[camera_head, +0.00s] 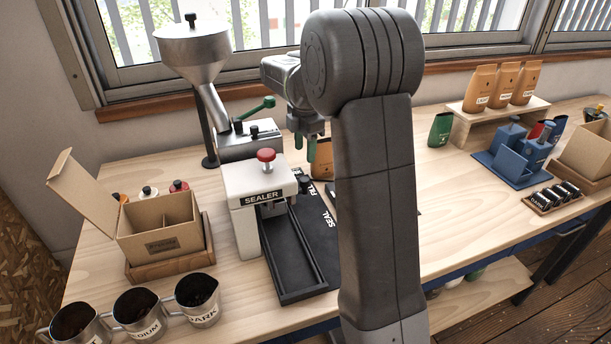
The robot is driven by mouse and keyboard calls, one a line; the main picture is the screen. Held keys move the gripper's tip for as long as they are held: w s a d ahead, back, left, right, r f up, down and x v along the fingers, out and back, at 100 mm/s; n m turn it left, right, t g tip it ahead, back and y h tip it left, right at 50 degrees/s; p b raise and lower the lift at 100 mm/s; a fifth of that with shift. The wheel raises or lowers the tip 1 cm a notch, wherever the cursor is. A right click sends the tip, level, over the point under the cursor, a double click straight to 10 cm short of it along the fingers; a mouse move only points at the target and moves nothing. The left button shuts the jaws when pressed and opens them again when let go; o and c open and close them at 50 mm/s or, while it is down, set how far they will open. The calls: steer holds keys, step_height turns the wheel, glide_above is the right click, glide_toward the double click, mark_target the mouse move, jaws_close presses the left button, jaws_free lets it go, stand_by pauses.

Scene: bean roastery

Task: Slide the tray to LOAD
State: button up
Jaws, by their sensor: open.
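The black tray (283,282) is long and shallow and lies on the bench in front of and partly beside the white sealer (243,222). Its bare floor shows. To its right runs a black strip (318,238) with white lettering, of which "SEAL" and part of "FILL" can be read. No LOAD marking shows; my arm covers part of the strip's right side. My gripper (311,155) is open, above the bench behind and right of the sealer's red knob, apart from the tray. A brown bag (323,158) shows close behind it, partly hidden by my arm.
A steel hopper (192,50) with a green lever stands at the back. An open carton (160,238) and several metal cups (139,312) are at the left. Brown pouches (503,84) on a riser and a blue fixture (513,150) are at the right. Clear bench lies right of my arm.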

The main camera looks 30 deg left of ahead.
mark_target(304, 179)
steer(key=f, duration=1)
steer(key=shift+w+a+f+p, duration=0.15)
steer(key=shift+a+f+p, duration=0.05)
steer(key=shift+f+p, duration=0.1)
jaws_close()
